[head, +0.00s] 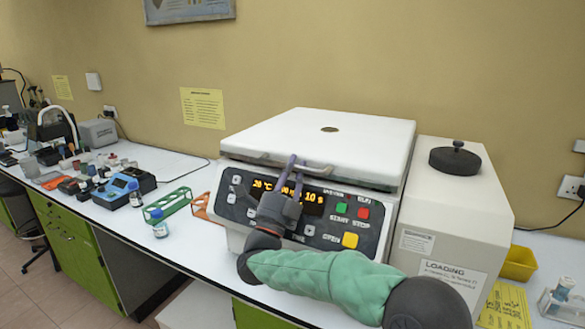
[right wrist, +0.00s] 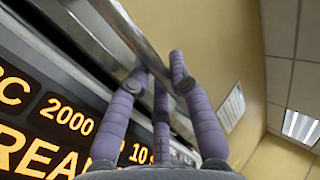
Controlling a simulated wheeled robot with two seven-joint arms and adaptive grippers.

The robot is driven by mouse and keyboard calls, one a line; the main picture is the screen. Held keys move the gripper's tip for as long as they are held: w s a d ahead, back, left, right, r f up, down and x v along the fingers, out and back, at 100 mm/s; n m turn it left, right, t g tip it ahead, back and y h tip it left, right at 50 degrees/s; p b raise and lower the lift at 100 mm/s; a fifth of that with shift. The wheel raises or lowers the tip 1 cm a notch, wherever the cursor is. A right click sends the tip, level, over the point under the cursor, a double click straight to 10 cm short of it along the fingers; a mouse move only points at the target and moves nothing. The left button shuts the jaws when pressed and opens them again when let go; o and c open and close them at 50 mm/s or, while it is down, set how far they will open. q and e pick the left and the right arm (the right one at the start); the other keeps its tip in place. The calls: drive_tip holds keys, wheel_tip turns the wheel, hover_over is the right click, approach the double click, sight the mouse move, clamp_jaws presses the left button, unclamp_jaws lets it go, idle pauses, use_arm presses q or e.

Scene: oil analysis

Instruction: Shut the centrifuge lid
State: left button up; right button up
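The centrifuge (head: 245,215) is a white box on the bench with an orange display and coloured buttons on its front. Its white lid (head: 350,135) lies flat over the top, down or nearly down; I cannot tell if it is latched. A metal handle bar (head: 255,158) runs along the lid's front edge. My right gripper (head: 295,163) reaches up in front of the display, its purple fingertips at the bar. In the right wrist view the fingers (right wrist: 157,75) are apart, with the bar (right wrist: 135,45) passing between or just behind them; contact is unclear. My left gripper is out of view.
A white unit with a black knob (head: 455,158) stands close on the right, with a yellow bin (head: 519,263) beyond it. Green and orange racks (head: 170,203), a bottle (head: 159,224) and a blue device (head: 125,188) lie to the left. The wall is behind.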

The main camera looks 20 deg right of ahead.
drive_tip(key=o, duration=0.5)
drive_tip(key=shift+w+d+f, duration=0.1)
drive_tip(key=shift+w+f, duration=0.05)
drive_tip(key=shift+f, duration=0.1)
drive_tip(key=shift+c, duration=0.2)
drive_tip(key=shift+a+f, duration=0.2)
drive_tip(key=shift+f, duration=0.05)
drive_tip(key=v, duration=1.1)
drive_tip(key=shift+s+a, duration=0.15)
drive_tip(key=shift+s, duration=0.15)
